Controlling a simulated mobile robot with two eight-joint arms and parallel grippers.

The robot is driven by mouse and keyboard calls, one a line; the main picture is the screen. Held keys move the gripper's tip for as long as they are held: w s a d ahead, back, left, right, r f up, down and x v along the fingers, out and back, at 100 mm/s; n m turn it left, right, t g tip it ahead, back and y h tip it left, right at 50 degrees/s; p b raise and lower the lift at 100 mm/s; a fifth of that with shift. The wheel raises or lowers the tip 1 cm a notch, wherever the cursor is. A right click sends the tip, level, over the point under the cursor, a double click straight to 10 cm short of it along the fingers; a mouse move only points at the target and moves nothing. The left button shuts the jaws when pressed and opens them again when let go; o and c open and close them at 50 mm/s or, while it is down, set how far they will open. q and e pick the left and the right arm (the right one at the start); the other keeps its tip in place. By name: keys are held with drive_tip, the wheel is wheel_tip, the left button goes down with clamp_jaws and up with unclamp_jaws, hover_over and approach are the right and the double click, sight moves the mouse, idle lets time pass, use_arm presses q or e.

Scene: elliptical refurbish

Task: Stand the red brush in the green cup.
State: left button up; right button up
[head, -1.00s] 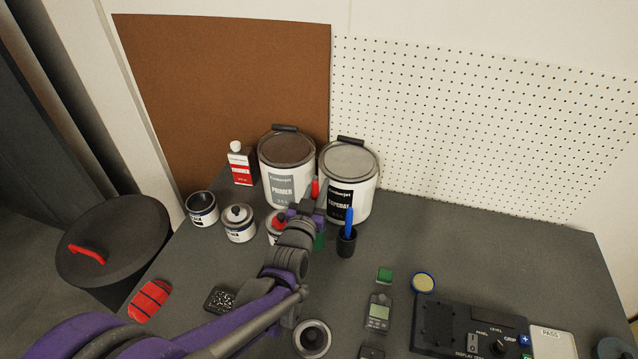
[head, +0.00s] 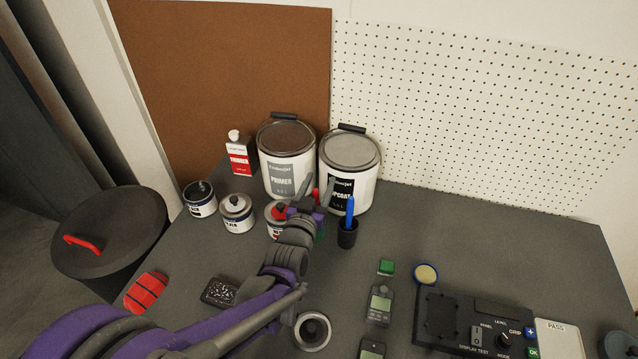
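My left gripper (head: 318,190) is at mid-table in front of the two large paint cans. Its two fingers are spread apart. A bit of the red brush (head: 316,196) shows between and behind the fingers, and they do not look closed on it. The green cup (head: 320,233) is mostly hidden behind my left wrist; only a green edge shows. The brush's lower part is hidden, so I cannot see fully how it sits in the cup. My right gripper is out of view.
A dark cup (head: 347,236) with a blue brush (head: 350,210) stands just right of my gripper. Primer (head: 287,170) and topcoat (head: 349,175) cans stand behind. Small cans (head: 237,216) are to the left. A tester box (head: 470,318) is at front right; the table's right rear is clear.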

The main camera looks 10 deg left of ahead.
use_arm(q)
drive_tip(key=s, duration=1)
drive_tip(key=shift+s+a+p, duration=0.15)
drive_tip(key=shift+s+p, duration=0.15)
drive_tip(key=shift+s, duration=0.1)
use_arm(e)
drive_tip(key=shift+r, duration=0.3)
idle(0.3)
